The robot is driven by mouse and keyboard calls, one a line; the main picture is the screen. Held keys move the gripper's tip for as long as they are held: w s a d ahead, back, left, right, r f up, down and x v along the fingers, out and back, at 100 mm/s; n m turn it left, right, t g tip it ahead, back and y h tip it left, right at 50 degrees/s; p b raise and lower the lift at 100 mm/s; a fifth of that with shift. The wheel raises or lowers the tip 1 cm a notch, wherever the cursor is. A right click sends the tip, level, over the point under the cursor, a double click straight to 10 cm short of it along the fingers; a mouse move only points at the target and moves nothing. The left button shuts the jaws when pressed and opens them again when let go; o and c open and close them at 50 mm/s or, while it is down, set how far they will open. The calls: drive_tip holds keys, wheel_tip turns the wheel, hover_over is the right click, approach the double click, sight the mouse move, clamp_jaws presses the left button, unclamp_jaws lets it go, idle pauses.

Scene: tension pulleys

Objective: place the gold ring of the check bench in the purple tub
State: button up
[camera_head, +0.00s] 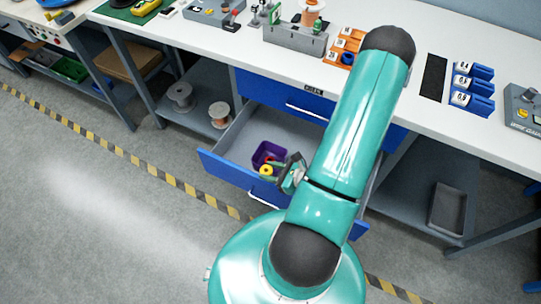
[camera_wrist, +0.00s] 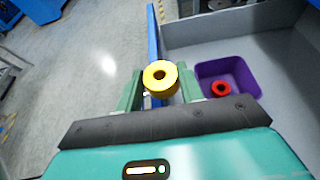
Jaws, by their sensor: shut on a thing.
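The gold ring (camera_wrist: 160,78) is between the two green fingers of my gripper (camera_wrist: 160,92) in the wrist view, and the fingers are shut on it. In the head view the gold ring (camera_head: 266,170) shows at the front side of the purple tub (camera_head: 262,151). The purple tub (camera_wrist: 240,70) stands inside an open drawer, to the right of the gripper in the wrist view. A red ring (camera_wrist: 221,89) lies in the tub. In the wrist view the gold ring is left of the tub, near the drawer's blue front. My gripper (camera_head: 283,172) is partly hidden by its own body in the head view.
The open drawer (camera_head: 232,139) has grey walls and a blue front (camera_wrist: 154,45). The white bench top (camera_head: 215,42) above carries orange bins (camera_head: 345,45), blue blocks (camera_head: 472,85) and a grey fixture (camera_head: 295,38). Spools (camera_head: 181,95) sit on a lower shelf. Floor in front is clear.

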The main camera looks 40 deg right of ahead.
drive_tip(key=w+d+f, duration=0.8)
drive_tip(key=d+f, duration=0.1)
drive_tip(key=shift+w+d, duration=0.25)
drive_tip(key=shift+w, duration=0.1)
drive_tip(key=shift+w+d+f, duration=0.1)
drive_tip(key=shift+f, duration=0.1)
wheel_tip(320, 180, down, 3)
drive_tip(key=shift+w+d, duration=0.1)
drive_tip(key=shift+f, duration=0.15)
drive_tip(key=shift+f, duration=0.4)
drive_tip(key=shift+f, duration=0.2)
